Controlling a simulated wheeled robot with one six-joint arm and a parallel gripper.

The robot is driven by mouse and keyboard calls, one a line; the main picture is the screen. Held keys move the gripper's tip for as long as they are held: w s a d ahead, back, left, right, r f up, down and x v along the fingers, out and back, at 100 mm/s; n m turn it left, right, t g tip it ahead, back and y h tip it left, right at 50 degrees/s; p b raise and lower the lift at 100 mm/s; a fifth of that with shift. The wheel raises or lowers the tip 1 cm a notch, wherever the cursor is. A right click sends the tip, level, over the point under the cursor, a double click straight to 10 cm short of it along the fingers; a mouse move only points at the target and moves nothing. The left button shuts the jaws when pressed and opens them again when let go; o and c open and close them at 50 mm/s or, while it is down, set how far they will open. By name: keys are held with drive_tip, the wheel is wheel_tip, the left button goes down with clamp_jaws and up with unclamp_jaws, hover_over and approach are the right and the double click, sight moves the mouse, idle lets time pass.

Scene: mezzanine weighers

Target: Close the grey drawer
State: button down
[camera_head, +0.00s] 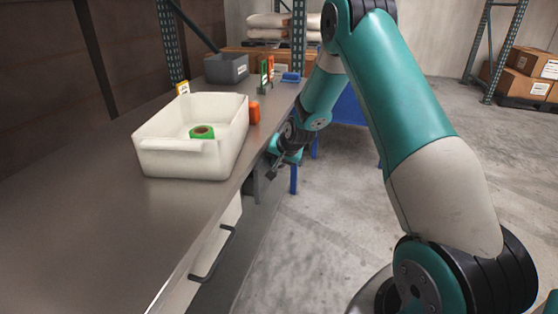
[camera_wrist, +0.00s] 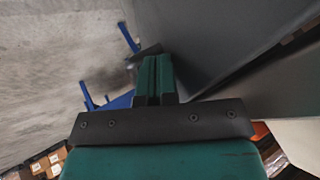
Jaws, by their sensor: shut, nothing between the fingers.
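My gripper (camera_head: 272,174) is beside the bench's right edge, low and past the white tub. In the wrist view its green fingers (camera_wrist: 156,78) are together with nothing between them. A large plain grey surface (camera_wrist: 225,40) lies close to their right; it may be the grey drawer's front, but I cannot tell, nor whether it touches them. In the head view a dark grey part (camera_head: 257,188) shows under the bench edge near my gripper; I cannot tell if it belongs to the grey drawer. How far that drawer stands open is not clear.
A pale drawer front (camera_head: 210,242) with a dark bar handle (camera_head: 214,256) is nearer under the bench (camera_head: 90,235). The white tub (camera_head: 185,163) holds a green roll (camera_head: 201,132). A blue-legged stand (camera_head: 345,108) is beyond my gripper.

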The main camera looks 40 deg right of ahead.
idle(0.3)
drive_tip(key=s+d+r+p, duration=0.1)
drive_tip(key=s+d+r, duration=0.1)
drive_tip(key=s+r, duration=0.65)
drive_tip(key=m+t+y, duration=0.1)
drive_tip(key=t+y, duration=0.3)
drive_tip(key=y, duration=0.5)
approach(259, 183)
drive_tip(key=x, duration=0.4)
drive_tip(key=b+x, duration=0.1)
drive_tip(key=x, duration=0.1)
drive_tip(key=shift+f, duration=0.25)
drive_tip(key=shift+w+a, duration=0.3)
drive_tip(key=shift+w, duration=0.15)
